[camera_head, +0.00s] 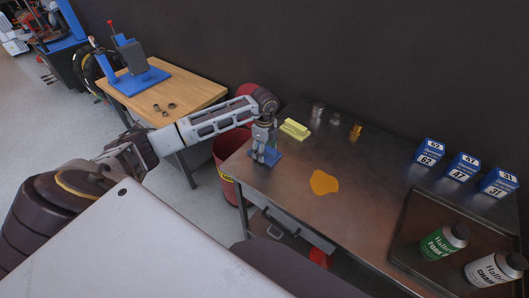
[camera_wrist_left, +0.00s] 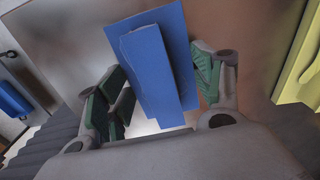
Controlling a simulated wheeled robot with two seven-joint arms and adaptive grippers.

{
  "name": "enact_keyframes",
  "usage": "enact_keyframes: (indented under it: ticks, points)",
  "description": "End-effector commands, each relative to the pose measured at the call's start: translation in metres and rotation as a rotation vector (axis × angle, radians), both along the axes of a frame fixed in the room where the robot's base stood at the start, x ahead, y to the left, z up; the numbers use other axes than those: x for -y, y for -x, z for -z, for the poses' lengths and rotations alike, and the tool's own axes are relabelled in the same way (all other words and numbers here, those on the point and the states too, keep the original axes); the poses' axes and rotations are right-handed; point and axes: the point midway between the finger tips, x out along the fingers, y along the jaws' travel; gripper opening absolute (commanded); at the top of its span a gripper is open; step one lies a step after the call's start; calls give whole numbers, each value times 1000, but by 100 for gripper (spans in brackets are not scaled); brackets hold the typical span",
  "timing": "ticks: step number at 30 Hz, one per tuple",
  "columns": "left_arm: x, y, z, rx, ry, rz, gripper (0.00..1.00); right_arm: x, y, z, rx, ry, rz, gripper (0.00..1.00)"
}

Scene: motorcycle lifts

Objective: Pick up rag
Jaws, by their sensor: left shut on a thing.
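A blue folded rag (camera_head: 273,154) lies at the left end of the metal workbench, under my left gripper (camera_head: 264,148). In the left wrist view the blue rag (camera_wrist_left: 158,70) shows as a flat sheet with a thicker folded strip on it. The green-padded fingers of my left gripper (camera_wrist_left: 160,92) stand on either side of the strip, shut on it. Whether the rag is clear of the bench I cannot tell. A yellow folded cloth (camera_head: 294,129) lies just behind and right of it. My right gripper is not in view.
The metal workbench (camera_head: 365,190) has an orange flat patch (camera_head: 323,182), small metal and brass parts behind, blue boxes (camera_head: 463,166) at back right, and a dark tray (camera_head: 405,240) with two bottles. A wooden table (camera_head: 190,95) stands left, a red bin (camera_head: 228,150) between them.

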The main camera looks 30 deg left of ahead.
Motion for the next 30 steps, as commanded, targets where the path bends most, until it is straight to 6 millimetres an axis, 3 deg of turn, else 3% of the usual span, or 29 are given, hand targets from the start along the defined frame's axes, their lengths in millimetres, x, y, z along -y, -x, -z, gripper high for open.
enact_keyframes:
  ticks: [13, 20, 30]
  points:
    - [0, -1, -13, 3, 1, 0, 43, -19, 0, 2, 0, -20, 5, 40]
    - [0, -1, -42, 4, 0, 1, 43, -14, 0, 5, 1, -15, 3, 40]
    - [0, -1, -88, 2, 0, -1, 43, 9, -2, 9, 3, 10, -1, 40]
